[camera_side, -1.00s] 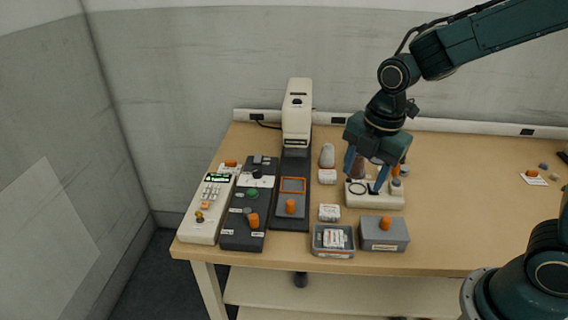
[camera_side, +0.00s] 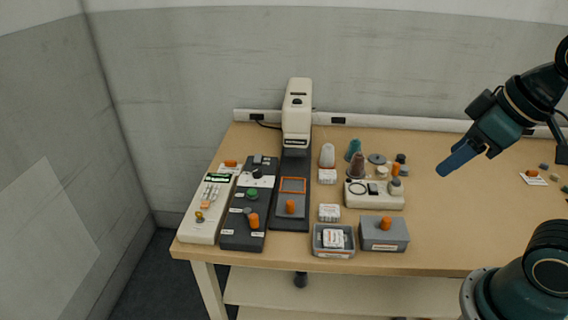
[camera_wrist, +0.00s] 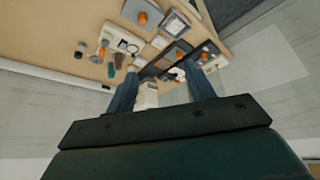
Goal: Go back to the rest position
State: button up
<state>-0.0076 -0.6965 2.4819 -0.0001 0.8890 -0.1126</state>
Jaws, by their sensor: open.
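My gripper (camera_side: 447,168) is in the air over the right part of the table in the side view, clear of every object, its blue fingers pointing down and left. In the wrist view the two blue fingers of my gripper (camera_wrist: 160,88) stand wide apart with nothing between them. The gripper is open and empty. In the side view one finger mostly hides the other.
On the wooden table (camera_side: 450,220) are a cream base (camera_side: 372,203), teal (camera_side: 353,149) and brown (camera_side: 357,166) cones, a grey tray (camera_side: 333,253), a grey box (camera_side: 384,244), dark panels and a tall cream device (camera_side: 297,110). The table's right part is mostly clear.

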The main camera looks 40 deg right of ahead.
jog(key=shift+s+m, duration=0.55)
jog(key=shift+m, duration=0.15)
dwell(1.0)
